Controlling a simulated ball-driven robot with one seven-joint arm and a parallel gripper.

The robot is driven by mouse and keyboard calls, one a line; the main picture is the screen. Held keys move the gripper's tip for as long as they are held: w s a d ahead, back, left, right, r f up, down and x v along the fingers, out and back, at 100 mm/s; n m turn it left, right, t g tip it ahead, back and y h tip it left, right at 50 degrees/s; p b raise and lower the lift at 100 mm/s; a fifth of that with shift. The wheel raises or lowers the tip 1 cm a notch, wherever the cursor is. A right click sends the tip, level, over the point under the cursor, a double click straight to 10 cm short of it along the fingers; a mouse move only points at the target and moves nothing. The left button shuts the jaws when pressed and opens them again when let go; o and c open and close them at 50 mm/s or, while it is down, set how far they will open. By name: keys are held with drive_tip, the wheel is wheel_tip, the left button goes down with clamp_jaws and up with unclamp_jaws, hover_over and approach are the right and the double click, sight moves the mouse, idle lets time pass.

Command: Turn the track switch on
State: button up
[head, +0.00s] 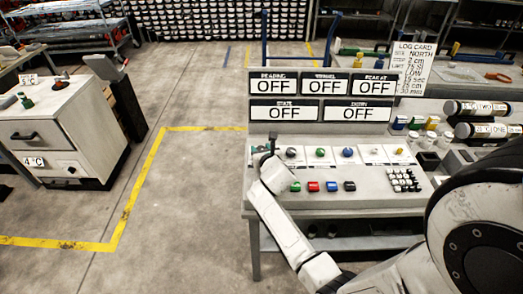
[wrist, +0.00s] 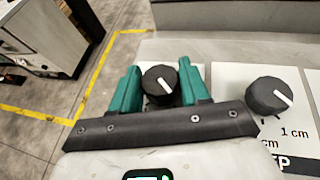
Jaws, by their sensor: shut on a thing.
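My gripper (head: 262,150) is at the left end of the control panel in the head view. In the wrist view its two teal fingers (wrist: 160,87) are shut on a round black knob (wrist: 160,83), one finger on each side. The knob's white pointer line slants down to the right. The knob's label is hidden by my gripper, so I cannot tell from a label whether it is the track switch. The display board (head: 320,99) behind the panel has several signs, all reading OFF; their small headings are hard to read.
A second black knob (wrist: 270,96) marked "1 cm" sits just right of my gripper. Several coloured knobs and buttons (head: 314,186) fill the panel. A log card (head: 411,70) stands behind. A grey cabinet (head: 65,130) is at the left, with open floor between.

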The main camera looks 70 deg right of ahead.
drive_tip(key=c, duration=0.3)
drive_tip(key=shift+c, duration=0.2)
